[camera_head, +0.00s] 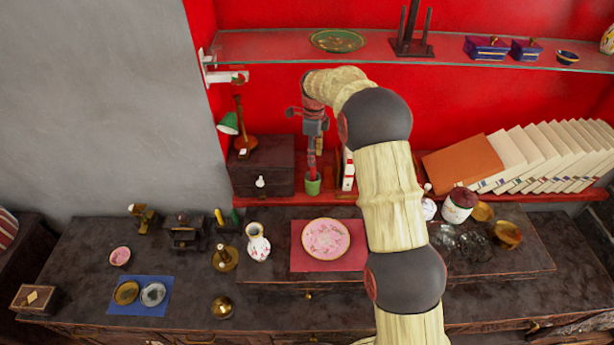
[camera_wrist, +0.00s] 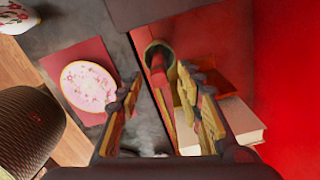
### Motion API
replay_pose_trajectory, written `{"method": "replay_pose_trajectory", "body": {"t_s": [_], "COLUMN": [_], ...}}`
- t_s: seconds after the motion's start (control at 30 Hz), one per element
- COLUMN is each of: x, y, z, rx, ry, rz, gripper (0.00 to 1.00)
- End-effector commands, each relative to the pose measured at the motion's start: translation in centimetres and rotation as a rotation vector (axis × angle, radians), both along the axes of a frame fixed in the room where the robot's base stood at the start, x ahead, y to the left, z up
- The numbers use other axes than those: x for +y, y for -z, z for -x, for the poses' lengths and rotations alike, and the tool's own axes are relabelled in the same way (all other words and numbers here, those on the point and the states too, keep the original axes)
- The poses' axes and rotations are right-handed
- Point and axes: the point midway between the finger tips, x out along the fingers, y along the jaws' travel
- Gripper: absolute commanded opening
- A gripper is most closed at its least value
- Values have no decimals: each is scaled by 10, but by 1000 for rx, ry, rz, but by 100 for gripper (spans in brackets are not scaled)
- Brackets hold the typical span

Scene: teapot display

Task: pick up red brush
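The red brush (camera_head: 312,163) stands upright in a small green cup (camera_head: 313,185) on the red lower shelf by the back wall. In the wrist view the red brush (camera_wrist: 158,72) rises from the round rim of the green cup (camera_wrist: 151,47). My gripper (camera_head: 314,146) is over the cup and points down. In the wrist view my gripper (camera_wrist: 160,76) is open, with one finger on each side of the brush. Whether a finger touches the brush cannot be told.
A dark box (camera_head: 264,168) stands left of the cup, and white books (camera_head: 348,170) stand close on its right. A glass shelf (camera_head: 270,45) runs above. A pink plate (camera_head: 326,239) on a red mat and a white vase (camera_head: 258,243) are on the dark cabinet in front.

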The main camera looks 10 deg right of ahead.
Motion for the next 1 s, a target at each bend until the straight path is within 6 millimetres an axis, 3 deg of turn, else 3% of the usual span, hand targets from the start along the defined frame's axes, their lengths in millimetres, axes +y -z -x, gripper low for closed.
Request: {"method": "replay_pose_trajectory", "body": {"t_s": [0.37,0.63,0.9,1.0], "x": [0,2,2,2], "y": [34,71,76,76], "z": [1,2,1,1], "rx": [2,2,0,1], "ry": [3,3,2,2], "rz": [0,0,0,0], "gripper": [36,36,36,31]}}
